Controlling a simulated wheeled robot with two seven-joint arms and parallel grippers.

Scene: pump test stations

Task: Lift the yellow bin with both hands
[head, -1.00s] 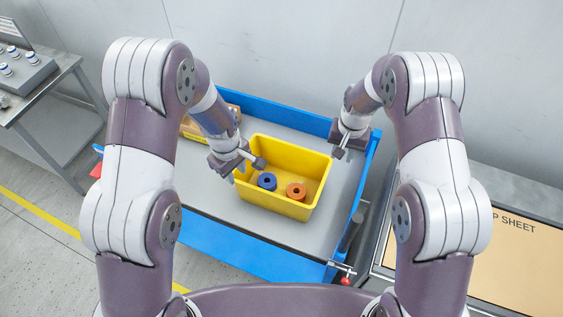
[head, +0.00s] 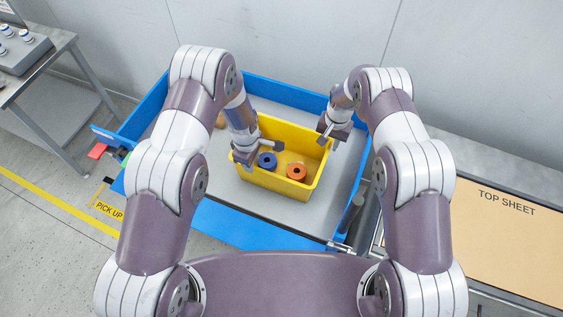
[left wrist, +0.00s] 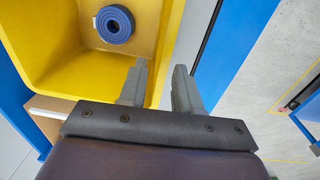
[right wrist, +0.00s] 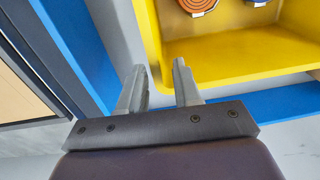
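The yellow bin (head: 263,181) sits upright on the grey bed of a blue-sided cart. A blue ring-shaped part (head: 267,160) and an orange one (head: 296,171) lie inside it. My left gripper (head: 262,151) is open at the bin's left end; in the left wrist view its fingers (left wrist: 160,88) stand either side of the left rim line. My right gripper (head: 331,136) is open at the right end, near the back corner; in the right wrist view its fingers (right wrist: 158,88) straddle the right rim line. Contact with the walls cannot be told.
The blue cart wall (head: 285,94) rises behind and right of the bin. A cardboard box (left wrist: 45,115) lies close to the bin's left end. A tan top sheet (head: 510,245) is at the right, and a metal bench (head: 40,75) at the far left. Grey bed is clear before the bin.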

